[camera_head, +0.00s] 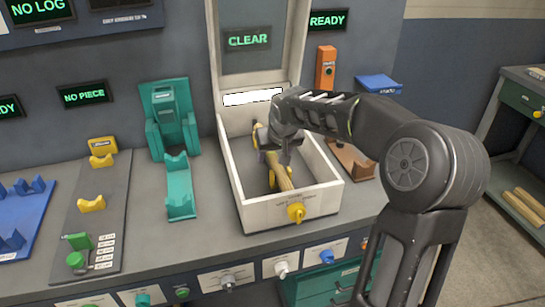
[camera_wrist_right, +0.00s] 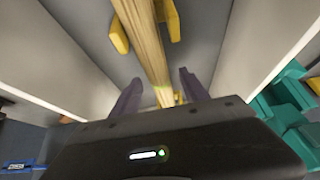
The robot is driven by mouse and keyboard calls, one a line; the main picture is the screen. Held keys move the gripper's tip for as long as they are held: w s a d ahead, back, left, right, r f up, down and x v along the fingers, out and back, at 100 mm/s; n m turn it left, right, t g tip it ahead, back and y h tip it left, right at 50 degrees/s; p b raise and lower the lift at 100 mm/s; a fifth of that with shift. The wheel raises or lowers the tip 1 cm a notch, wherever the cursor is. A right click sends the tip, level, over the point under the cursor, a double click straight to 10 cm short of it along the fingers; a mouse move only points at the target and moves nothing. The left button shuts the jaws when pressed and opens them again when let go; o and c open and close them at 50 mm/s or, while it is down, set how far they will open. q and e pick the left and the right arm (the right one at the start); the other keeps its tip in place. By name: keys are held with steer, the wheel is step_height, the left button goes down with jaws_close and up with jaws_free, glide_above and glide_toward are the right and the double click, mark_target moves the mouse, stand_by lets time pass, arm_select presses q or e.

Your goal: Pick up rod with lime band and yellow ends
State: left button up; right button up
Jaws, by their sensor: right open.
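A pale wooden rod (camera_head: 283,178) lies lengthwise inside the white open-lidded box (camera_head: 233,190). Its far part is hidden by my right gripper, and I cannot make out a lime band or yellow ends on it. In the right wrist view the rod (camera_wrist_right: 146,50) runs down between two yellow supports (camera_wrist_right: 119,34) and passes between my fingers. My right gripper (camera_head: 282,155) points down into the box over the rod. In the right wrist view its fingers (camera_wrist_right: 162,92) are apart, one on each side of the rod. My left gripper is not in view.
The box walls surround my right gripper, with the raised lid (camera_head: 248,60) behind. A yellow knob (camera_head: 296,212) sits on the box front. A teal stand (camera_head: 178,185) and a grey board with yellow cradles (camera_head: 91,204) stand left. An orange post (camera_head: 325,68) stands behind right.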

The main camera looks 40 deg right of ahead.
jaws_close()
stand_by(0.7)
